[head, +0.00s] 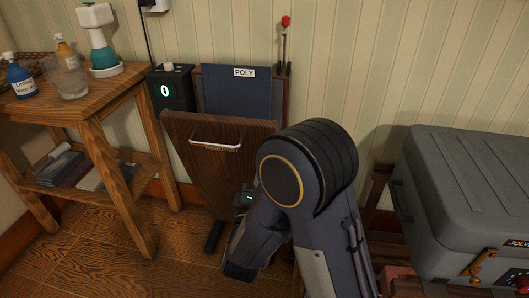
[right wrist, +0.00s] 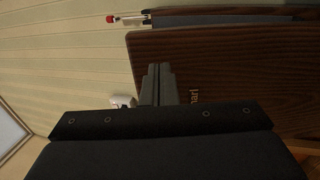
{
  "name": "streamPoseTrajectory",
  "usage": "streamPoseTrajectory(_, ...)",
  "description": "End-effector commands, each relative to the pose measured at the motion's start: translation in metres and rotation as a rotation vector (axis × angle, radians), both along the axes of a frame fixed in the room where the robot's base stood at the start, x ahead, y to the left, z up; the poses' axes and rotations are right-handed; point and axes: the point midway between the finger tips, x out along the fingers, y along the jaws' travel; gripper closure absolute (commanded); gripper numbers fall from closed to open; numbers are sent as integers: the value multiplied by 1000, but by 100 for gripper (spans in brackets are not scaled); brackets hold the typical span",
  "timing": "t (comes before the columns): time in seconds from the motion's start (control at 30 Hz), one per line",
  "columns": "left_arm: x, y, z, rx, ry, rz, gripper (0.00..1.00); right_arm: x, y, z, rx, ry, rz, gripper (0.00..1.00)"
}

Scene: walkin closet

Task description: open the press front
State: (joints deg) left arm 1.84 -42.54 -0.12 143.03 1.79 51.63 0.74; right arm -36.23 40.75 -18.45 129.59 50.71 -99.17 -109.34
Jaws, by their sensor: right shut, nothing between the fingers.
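The press stands against the wall, its dark blue back board (head: 238,92) marked POLY. Its brown wooden front (head: 190,165) leans outward, with its top edge apart from the back board. A pale bar handle (head: 215,143) is near that top edge. In the right wrist view, the wooden front (right wrist: 240,65) fills the upper right, with partly hidden lettering. My right gripper (right wrist: 158,68) is shut and empty, its fingers overlapping the front in that view; I cannot tell whether they touch it. In the head view my right arm hides the front's lower right. My left gripper is not in view.
A control box (head: 171,90) showing 0 stands left of the press. A red-tipped lever (head: 285,40) rises behind it. A wooden side table (head: 100,105) with bottles is at left, a grey case (head: 465,190) at right. Some floor (head: 105,255) is clear at lower left.

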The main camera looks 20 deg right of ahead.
Motion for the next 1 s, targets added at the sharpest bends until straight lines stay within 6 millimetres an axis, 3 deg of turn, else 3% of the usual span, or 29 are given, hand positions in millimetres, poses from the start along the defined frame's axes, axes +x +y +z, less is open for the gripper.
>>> streamPoseTrajectory(0.2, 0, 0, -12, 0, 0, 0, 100, 36, -26, 10, 2, -5, -3, 100)
streamPoseTrajectory(0.4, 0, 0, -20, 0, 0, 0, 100, 58, -39, 17, 2, -4, 0, 100)
streamPoseTrajectory(0.87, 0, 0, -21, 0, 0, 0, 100, 65, -43, 21, 0, 0, 3, 100)
streamPoseTrajectory(1.0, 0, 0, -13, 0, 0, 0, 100, 68, -45, 26, 3, 5, 2, 100)
